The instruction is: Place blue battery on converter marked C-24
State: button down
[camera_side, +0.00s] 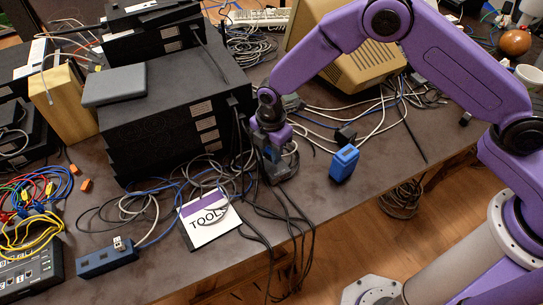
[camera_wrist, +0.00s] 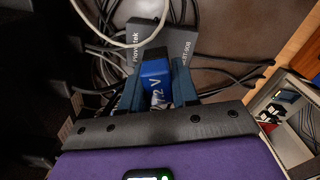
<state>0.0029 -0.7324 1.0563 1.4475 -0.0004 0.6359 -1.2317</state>
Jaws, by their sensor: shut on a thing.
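A grey box lies just beyond the battery. Its left part (camera_wrist: 133,32) has lettering that seems to end in "tek", and its right part (camera_wrist: 178,40) has a label that looks like "...RT-90B"; I cannot read C-24. In the side view my gripper (camera_side: 273,158) is low over the table beside the black equipment stack. The held battery is mostly hidden there, and I cannot tell whether it touches the grey box.
A separate blue block (camera_side: 343,163) stands on the table right of my gripper. Cables lie around the gripper and over the TOOLS sheet (camera_side: 208,218). The black equipment stack (camera_side: 175,125) rises close on the left. The table's front edge is near.

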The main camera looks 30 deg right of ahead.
jog(key=shift+f, duration=1.2)
jog(key=shift+f, duration=0.15)
jog(key=c, duration=0.8)
grip_release()
jog(key=shift+c, duration=0.2)
notch_tip(320, 180, up, 12)
jog(key=shift+r, duration=0.15)
jog(key=shift+s, duration=0.1)
